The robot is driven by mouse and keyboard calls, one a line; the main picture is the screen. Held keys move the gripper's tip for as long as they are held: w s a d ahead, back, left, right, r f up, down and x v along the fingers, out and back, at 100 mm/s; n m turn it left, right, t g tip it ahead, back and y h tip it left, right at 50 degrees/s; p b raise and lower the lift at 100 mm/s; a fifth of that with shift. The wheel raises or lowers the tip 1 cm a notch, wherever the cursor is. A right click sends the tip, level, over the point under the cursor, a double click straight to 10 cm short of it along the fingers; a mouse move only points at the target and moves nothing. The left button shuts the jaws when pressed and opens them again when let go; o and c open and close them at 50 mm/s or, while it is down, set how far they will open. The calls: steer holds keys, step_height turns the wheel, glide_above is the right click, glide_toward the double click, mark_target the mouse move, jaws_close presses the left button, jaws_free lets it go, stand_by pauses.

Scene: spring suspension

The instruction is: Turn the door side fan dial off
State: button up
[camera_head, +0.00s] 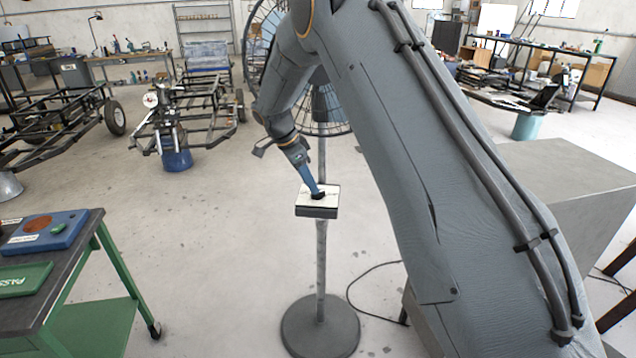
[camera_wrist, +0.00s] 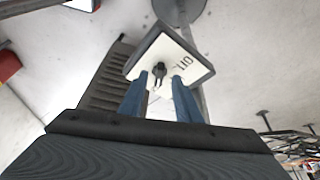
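The fan (camera_head: 330,110) stands on a grey pole with a round base (camera_head: 320,327); my arm covers much of its cage. A control box (camera_head: 316,211) with a white face sits on the pole. Its black dial (camera_head: 318,195) is at the middle of that face. In the wrist view the white face (camera_wrist: 172,50) carries dark lettering at its right, and the dial (camera_wrist: 159,70) shows between my two blue fingers. My gripper (camera_head: 314,187) is at the box face; in the wrist view (camera_wrist: 160,77) its fingers are apart, one each side of the dial. I cannot tell whether they touch it.
A green-legged table (camera_head: 75,245) with a blue box (camera_head: 45,232) stands at the left. A dark cable (camera_head: 365,280) lies on the floor right of the base. Vehicle frames (camera_head: 200,110) stand behind. The floor left of the pole is clear.

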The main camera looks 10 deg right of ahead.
steer(key=shift+d+f+p, duration=0.6)
steer(key=shift+d, duration=0.2)
steer(key=shift+p+x, duration=0.4)
steer(key=shift+x, duration=0.45)
steer(key=shift+w, duration=0.1)
